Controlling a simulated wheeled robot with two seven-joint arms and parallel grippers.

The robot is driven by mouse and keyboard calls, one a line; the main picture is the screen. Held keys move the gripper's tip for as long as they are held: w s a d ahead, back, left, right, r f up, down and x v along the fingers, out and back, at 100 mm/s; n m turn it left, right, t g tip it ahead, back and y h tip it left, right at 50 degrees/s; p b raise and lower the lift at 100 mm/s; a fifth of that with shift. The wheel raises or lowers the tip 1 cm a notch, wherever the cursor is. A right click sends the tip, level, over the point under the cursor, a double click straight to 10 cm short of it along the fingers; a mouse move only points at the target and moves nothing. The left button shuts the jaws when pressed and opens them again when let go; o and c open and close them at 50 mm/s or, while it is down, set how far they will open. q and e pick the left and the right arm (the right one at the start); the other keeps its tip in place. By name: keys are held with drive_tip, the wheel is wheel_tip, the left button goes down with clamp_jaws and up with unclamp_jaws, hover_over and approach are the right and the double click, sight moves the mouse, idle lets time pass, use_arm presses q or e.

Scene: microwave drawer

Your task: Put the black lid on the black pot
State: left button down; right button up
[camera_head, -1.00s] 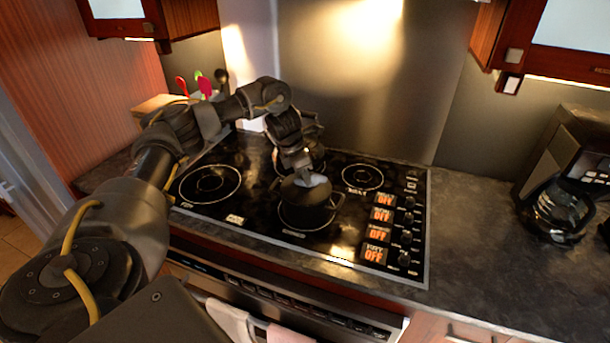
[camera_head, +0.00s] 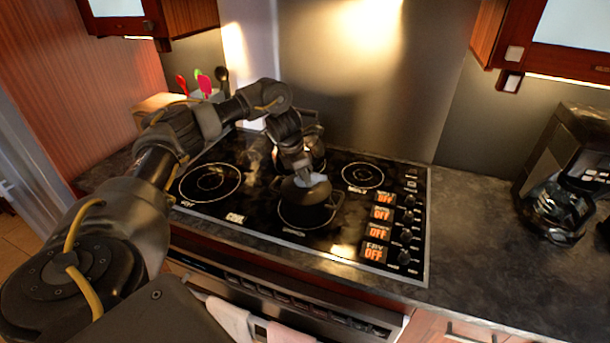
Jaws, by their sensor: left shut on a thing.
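The black pot (camera_head: 308,214) stands on the front burner of the black stovetop, near its middle. The black lid (camera_head: 313,192) is over the pot's mouth, dark on dark. I cannot tell whether it rests fully on the rim. My left gripper (camera_head: 303,181) reaches down from above and is shut on the lid at its top. The gripper's fingers hide part of the lid and its knob. My right gripper does not show.
The stovetop (camera_head: 240,222) has free burners at the left and back right. A kettle-like vessel (camera_head: 314,150) stands behind my left gripper. A utensil holder (camera_head: 207,95) is at the back left. A coffee maker (camera_head: 565,175) stands on the right counter. Towels (camera_head: 232,320) hang in front.

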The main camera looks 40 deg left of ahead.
use_arm(q)
drive_tip(key=c, duration=0.6)
unclamp_jaws()
drive_tip(key=shift+r+p, duration=2.9)
drive_tip(key=shift+r, duration=0.65)
